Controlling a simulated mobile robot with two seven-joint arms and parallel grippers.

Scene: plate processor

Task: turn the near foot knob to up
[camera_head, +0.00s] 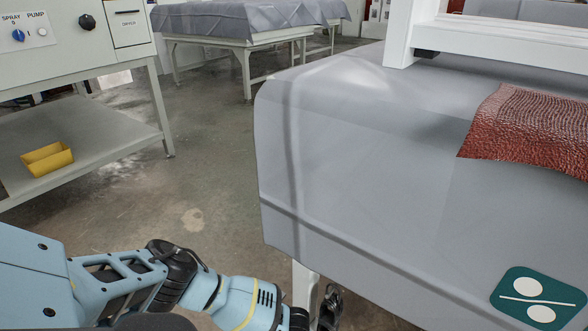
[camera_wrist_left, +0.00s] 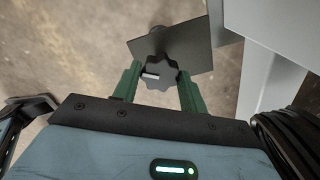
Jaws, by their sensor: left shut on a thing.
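The near foot knob (camera_wrist_left: 163,84) is dark and lobed, with a white pointer mark. It shows in the left wrist view, in front of a dark square plate (camera_wrist_left: 190,42) beside a pale table leg (camera_wrist_left: 262,85). My left gripper (camera_wrist_left: 160,70) has a green finger on each side of the knob and is shut on it. The white mark lies nearly level, on the knob's left half in that view. In the head view my left arm reaches low to the table leg (camera_head: 304,284), and the knob cannot be made out there. My right gripper is not in view.
A grey-covered table (camera_head: 340,190) fills the right, with a red-brown textured cloth (camera_head: 530,130) and a green sign (camera_head: 538,299). A control cabinet (camera_head: 70,65) with knobs stands at the left above a shelf holding a yellow tray (camera_head: 47,160). The floor (camera_head: 205,175) between is clear.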

